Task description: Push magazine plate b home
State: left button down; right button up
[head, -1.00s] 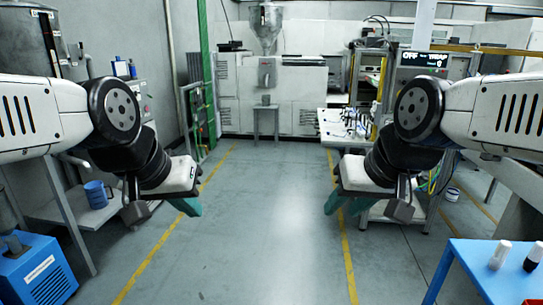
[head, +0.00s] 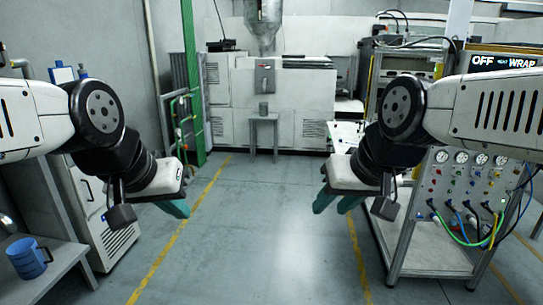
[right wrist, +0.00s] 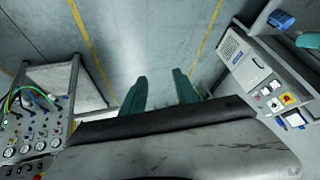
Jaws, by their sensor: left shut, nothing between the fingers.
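No magazine plate can be made out in either view. A machine with a lit display (head: 503,63) that reads "OFF" and "WRAP" stands at the right, partly hidden behind my right arm. My left gripper (head: 177,208) has teal fingers, is shut and empty, and hangs over the floor at left. My right gripper (head: 336,202) hangs over the floor right of centre. In the right wrist view its two teal fingers (right wrist: 161,93) stand apart with only floor between them.
A wheeled frame with a gauge panel (head: 470,190) and coloured hoses stands close at right. A blue mug (head: 28,259) sits on a side bench at left. A small stool (head: 264,135) stands before the white machine (head: 280,95) at the back. The floor between the yellow lines is clear.

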aim_at(347, 131)
jog(key=i+j+z, duration=0.1)
jog(key=i+z, duration=0.15)
jog(key=i, duration=0.25)
jog(key=i+j+z, duration=0.25)
jog(key=i, duration=0.25)
jog(key=i+j+z, duration=0.15)
jog(key=i+z, duration=0.15)
jog(key=i, duration=0.2)
jog(key=i+j+z, duration=0.1)
jog(key=i, duration=0.55)
jog(key=i+j, duration=0.1)
jog(key=i, duration=0.5)
jog(key=z, duration=0.05)
